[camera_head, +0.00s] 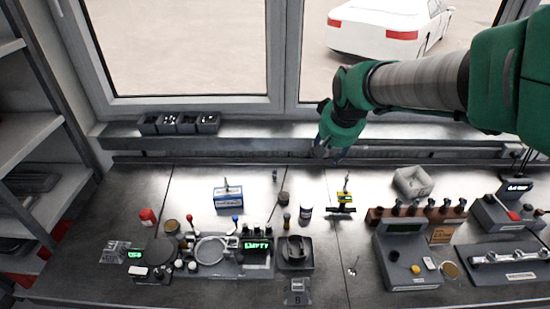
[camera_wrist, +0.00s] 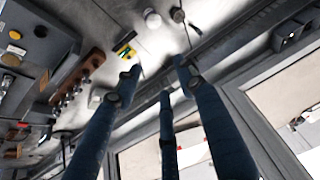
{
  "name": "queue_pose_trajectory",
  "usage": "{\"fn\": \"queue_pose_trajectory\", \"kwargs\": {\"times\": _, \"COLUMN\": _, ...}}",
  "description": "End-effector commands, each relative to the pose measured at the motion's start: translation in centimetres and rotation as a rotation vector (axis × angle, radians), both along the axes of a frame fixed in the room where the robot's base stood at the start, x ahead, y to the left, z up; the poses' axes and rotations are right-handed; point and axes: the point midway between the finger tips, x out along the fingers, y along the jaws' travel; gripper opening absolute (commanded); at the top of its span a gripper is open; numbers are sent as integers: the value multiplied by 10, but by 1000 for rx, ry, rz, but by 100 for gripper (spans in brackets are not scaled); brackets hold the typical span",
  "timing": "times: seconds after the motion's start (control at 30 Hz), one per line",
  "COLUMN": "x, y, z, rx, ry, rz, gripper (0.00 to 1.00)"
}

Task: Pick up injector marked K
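A wooden rack (camera_head: 447,217) stands on the right half of the bench and holds several upright dark-topped pieces that look like injectors (camera_head: 413,207). Any letters on them are too small to read, so I cannot tell which is marked K. The rack also shows at the left of the wrist view (camera_wrist: 92,60). My gripper (camera_head: 328,152) is above the back edge of the bench, left of the rack and well apart from it. In the wrist view its blue fingers (camera_wrist: 158,74) are spread, with nothing between them.
A grey box with a display (camera_head: 408,262) stands in front of the rack. A pale block (camera_head: 412,181) lies behind it. A yellow-and-black item with a rod (camera_head: 345,198) stands left of the rack. The window and sill (camera_head: 250,137) bound the back.

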Motion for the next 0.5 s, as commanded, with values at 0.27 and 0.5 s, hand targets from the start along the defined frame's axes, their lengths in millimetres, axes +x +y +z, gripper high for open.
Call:
{"fn": "queue_pose_trajectory", "kwargs": {"times": 0.27, "x": 70, "y": 28, "z": -28, "rx": -2, "ry": 15, "rz": 22, "gripper": 40}}
{"fn": "queue_pose_trajectory", "kwargs": {"times": 0.5, "x": 124, "y": 54, "z": -63, "rx": -2, "ry": 25, "rz": 41, "gripper": 40}}
